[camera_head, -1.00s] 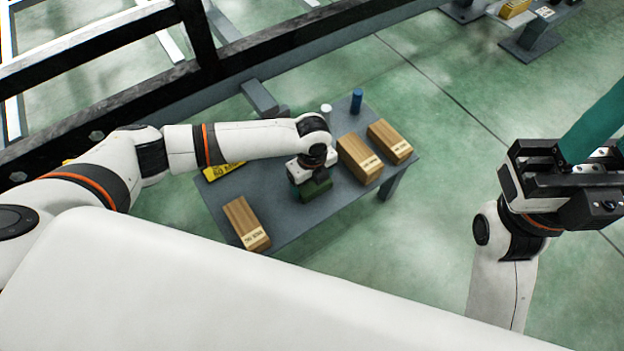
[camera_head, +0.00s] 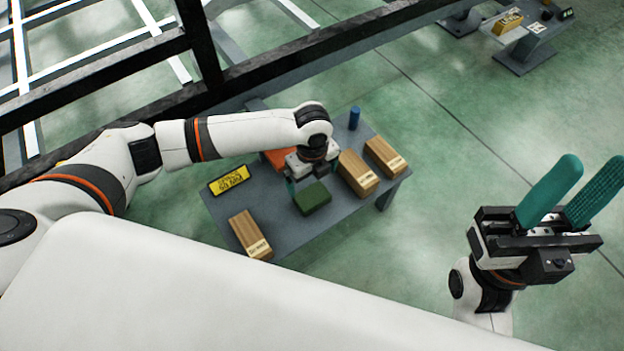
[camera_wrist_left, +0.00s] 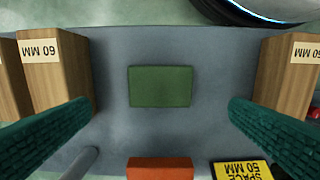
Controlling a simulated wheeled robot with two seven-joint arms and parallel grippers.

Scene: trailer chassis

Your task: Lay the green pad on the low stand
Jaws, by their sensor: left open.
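The green pad (camera_head: 313,198) lies flat on the grey top of a low table-like stand (camera_head: 285,235). My left gripper (camera_head: 308,172) is open and empty just above the pad. In the left wrist view the pad (camera_wrist_left: 160,87) lies between and below the two spread teal fingers, touching neither. My right gripper (camera_head: 570,195) is raised at the right, away from the stand, with its two teal fingers apart and nothing between them.
Wooden blocks (camera_head: 357,175) (camera_head: 384,157) stand to the right of the pad, another (camera_head: 248,233) to the left. A yellow sign (camera_head: 229,179), an orange block (camera_head: 279,158) and a blue cylinder (camera_head: 354,118) are on the stand. A dark frame rail (camera_head: 340,58) runs behind.

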